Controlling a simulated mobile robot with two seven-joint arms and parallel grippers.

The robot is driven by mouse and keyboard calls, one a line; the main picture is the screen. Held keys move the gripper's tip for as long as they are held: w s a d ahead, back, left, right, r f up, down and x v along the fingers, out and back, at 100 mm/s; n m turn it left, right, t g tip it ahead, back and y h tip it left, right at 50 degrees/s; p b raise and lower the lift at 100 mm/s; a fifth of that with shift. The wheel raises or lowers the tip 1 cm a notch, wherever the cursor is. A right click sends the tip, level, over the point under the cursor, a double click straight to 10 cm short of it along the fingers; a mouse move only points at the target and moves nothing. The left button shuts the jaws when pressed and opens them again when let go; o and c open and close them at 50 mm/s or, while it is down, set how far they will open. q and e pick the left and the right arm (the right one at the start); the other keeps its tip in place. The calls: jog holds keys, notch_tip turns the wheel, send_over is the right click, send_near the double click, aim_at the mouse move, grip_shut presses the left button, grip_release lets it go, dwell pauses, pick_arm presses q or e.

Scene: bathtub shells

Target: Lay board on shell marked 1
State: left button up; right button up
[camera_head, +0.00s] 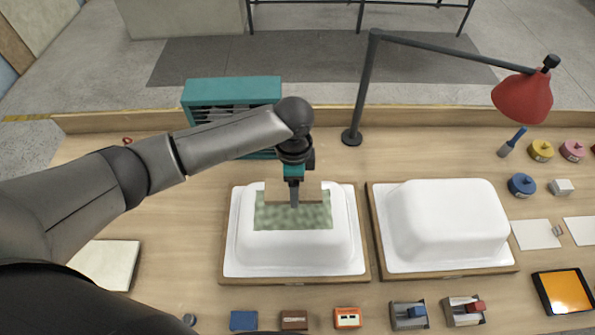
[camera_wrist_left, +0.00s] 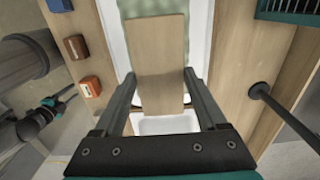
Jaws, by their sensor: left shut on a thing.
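My left gripper (camera_head: 294,204) is over the left white shell (camera_head: 342,245) and is shut on a light wood board (camera_head: 275,190). In the left wrist view the board (camera_wrist_left: 160,95) sits between the fingers (camera_wrist_left: 160,76). A mottled green patch (camera_head: 312,217) lies on top of the left shell, beside and partly under the board. I cannot tell whether the board touches the shell. A second white shell (camera_head: 447,220) stands to the right with a bare top. I cannot read a number on either shell. What looks like my right gripper (camera_wrist_left: 45,112) shows small at the left wrist view's edge.
A red lamp (camera_head: 523,97) on a dark post (camera_head: 363,85) and a teal rack (camera_head: 232,90) stand behind the shells. Several small blocks and holders line the front edge. Pots and an orange-topped tray (camera_head: 565,292) are at right.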

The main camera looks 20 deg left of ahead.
aim_at(294, 210)
pick_arm(q)
jog(key=shift+s+r, duration=0.1)
jog(key=shift+s, duration=0.15)
jog(key=shift+p, duration=0.3)
notch_tip(294, 210, down, 4)
jog(key=shift+r+b, duration=0.1)
jog(key=shift+b, duration=0.9)
jog(key=shift+w+f+b, duration=0.1)
jog(key=shift+f+b, duration=0.85)
jog(key=shift+f, duration=0.95)
pick_arm(e)
jog(key=f, duration=0.1)
jog(key=s+f, duration=0.1)
jog(key=f, duration=0.1)
jog(key=shift+s+d+f, duration=0.15)
jog(key=shift+s+f, duration=0.05)
jog(key=shift+s, duration=0.05)
pick_arm(q)
jog(key=shift+f, duration=0.25)
pick_arm(e)
jog(key=shift+s+r, duration=0.1)
jog(key=shift+s, duration=0.05)
